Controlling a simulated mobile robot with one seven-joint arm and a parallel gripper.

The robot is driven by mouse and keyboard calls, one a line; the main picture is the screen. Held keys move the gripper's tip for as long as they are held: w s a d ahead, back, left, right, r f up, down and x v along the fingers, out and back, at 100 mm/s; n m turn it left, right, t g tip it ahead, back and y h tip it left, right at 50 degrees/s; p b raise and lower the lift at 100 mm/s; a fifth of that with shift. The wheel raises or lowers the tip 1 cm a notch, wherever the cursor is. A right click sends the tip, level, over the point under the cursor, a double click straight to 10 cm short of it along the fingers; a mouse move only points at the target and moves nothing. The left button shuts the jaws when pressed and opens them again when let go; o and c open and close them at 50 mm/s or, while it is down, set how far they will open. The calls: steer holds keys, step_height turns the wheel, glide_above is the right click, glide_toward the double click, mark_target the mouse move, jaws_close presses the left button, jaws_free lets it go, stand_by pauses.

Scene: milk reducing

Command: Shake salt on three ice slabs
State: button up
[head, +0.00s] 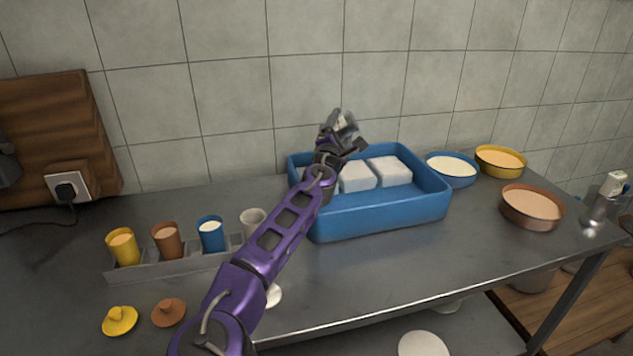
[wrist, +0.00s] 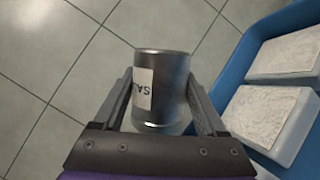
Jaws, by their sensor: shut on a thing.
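My gripper (wrist: 160,95) is shut on a grey metal salt shaker (wrist: 170,85), whose white label shows the letters "SA". In the head view the shaker (head: 343,122) is raised above the back left part of a blue tub (head: 385,216) and looks tilted. White ice slabs lie in the tub. The middle slab (head: 357,177) and the right slab (head: 389,170) show in the head view; my arm covers the tub's left part. In the wrist view two slabs (wrist: 285,52) (wrist: 265,115) lie right of the shaker, with a white edge below them that I cannot identify.
Left of the tub, a grey rack (head: 180,264) holds several small cups. A yellow lid (head: 120,320) and a brown lid (head: 168,312) lie in front. A blue bowl (head: 452,169), a yellow bowl (head: 500,161) and a brown bowl (head: 532,207) stand to the right. The tiled wall is close behind.

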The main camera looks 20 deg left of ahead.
steer(key=w+d, duration=0.5)
steer(key=d, duration=0.2)
steer(key=shift+d, duration=0.35)
stand_by(1.1)
steer(key=shift+w+r, duration=0.1)
steer(key=shift+r+m+g+h+p, duration=0.2)
steer(key=shift+m+g+p, duration=0.35)
steer(key=shift+m, duration=0.9)
steer(key=shift+r+m+g+h+p, duration=0.25)
steer(key=shift+m+p, duration=0.4)
steer(key=shift+m, duration=0.75)
steer(key=shift+r+m+g+y+p, duration=0.1)
steer(key=shift+m+g+p, duration=0.45)
steer(key=shift+m, duration=0.9)
steer(key=shift+r, duration=0.1)
